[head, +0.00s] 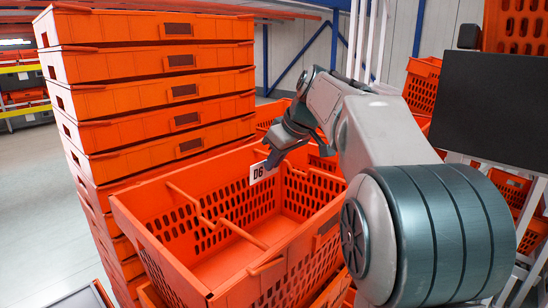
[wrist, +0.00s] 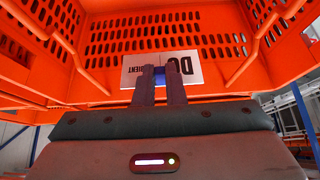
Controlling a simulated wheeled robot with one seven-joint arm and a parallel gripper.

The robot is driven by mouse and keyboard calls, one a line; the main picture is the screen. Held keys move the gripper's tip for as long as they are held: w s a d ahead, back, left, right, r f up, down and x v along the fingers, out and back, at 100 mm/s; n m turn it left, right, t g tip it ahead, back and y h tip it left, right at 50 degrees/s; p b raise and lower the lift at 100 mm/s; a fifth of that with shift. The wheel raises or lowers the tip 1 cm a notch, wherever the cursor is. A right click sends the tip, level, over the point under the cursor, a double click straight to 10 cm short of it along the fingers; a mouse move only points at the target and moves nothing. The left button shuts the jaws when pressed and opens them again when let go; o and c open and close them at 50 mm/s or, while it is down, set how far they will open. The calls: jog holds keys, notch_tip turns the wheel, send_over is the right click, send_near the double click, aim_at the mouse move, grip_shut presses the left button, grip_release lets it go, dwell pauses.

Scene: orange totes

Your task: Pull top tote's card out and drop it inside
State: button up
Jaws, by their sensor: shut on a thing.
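The top tote (head: 150,213) is an open orange crate with slotted walls, standing in front of me. The white card (head: 262,172) with dark lettering is at the tote's far wall, near its rim. My gripper (head: 270,160) is at that wall, shut on the card. In the wrist view, the two fingers (wrist: 160,82) overlap the middle of the card (wrist: 196,68), hiding part of its print. The tote's slotted wall (wrist: 110,22) shows behind and above. I cannot tell whether the card is still in a holder. The tote's visible floor is empty.
A tall stack of orange totes (head: 150,72) rises close on the left of the top tote. More orange totes (head: 424,82) stand on the right behind my arm. A dark panel (head: 495,112) is at the right.

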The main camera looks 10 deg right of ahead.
jog(key=shift+f, duration=0.5)
jog(key=o, duration=0.7)
jog(key=shift+o, duration=0.2)
jog(key=v, duration=1.4)
jog(key=shift+w, duration=0.1)
